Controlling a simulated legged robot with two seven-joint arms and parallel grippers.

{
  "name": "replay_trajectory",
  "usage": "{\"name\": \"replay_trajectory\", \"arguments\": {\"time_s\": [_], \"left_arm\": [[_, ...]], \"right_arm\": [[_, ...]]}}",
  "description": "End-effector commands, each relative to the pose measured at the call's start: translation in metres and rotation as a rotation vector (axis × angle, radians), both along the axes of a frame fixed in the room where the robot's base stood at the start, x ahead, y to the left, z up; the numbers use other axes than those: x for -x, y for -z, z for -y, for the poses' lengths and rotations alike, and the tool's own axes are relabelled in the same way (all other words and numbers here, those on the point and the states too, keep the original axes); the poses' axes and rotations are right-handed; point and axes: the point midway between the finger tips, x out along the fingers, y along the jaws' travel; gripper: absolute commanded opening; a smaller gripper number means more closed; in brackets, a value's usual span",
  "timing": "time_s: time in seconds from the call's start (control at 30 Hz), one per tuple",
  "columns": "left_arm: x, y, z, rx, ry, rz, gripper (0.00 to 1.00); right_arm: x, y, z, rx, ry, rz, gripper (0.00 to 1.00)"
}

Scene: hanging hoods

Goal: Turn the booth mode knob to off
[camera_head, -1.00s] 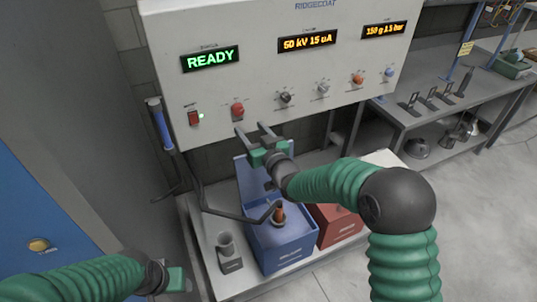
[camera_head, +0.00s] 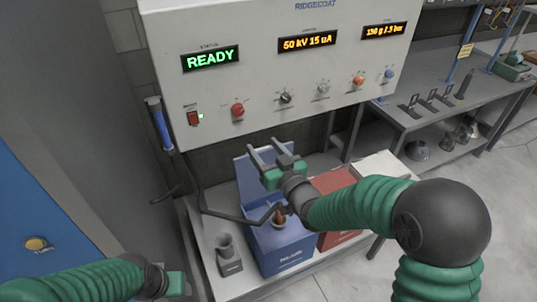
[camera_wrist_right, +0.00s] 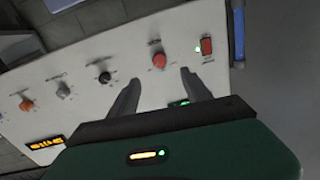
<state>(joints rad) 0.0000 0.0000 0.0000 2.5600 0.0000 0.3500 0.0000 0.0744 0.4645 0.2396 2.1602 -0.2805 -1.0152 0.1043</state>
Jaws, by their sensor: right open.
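The control panel (camera_head: 225,85) carries a row of knobs: red (camera_head: 238,111), black (camera_head: 286,98), grey (camera_head: 323,88), orange (camera_head: 358,80) and blue (camera_head: 389,74). Their labels are too small to read, so I cannot tell which is the booth mode knob. My right gripper (camera_head: 263,147) is open and empty, below the panel and apart from the knobs. In the right wrist view its fingers (camera_wrist_right: 160,76) spread below the red knob (camera_wrist_right: 159,60), with the black knob (camera_wrist_right: 105,77) to the left. My left gripper (camera_head: 175,283) is at the bottom left; its fingers are not visible.
A lit red switch (camera_head: 194,117) sits left of the knobs. The status display (camera_head: 210,59) reads READY. Below stand a blue box (camera_head: 284,246), a red box (camera_head: 333,181) and a grey cup holder (camera_head: 230,265). A bench (camera_head: 440,115) is at right.

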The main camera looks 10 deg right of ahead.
Motion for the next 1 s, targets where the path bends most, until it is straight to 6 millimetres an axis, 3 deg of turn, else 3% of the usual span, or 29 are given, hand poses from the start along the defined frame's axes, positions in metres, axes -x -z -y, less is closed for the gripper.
{"name": "replay_trajectory", "arguments": {"time_s": [0.3,1.0], "left_arm": [[0.000,0.003,0.000,0.000,0.000,0.000,0.56],[0.000,0.008,0.000,0.000,0.000,0.000,0.56]], "right_arm": [[0.021,0.000,0.009,0.000,0.001,0.000,0.57],[0.019,0.000,0.006,0.000,-0.001,0.000,0.57]]}}
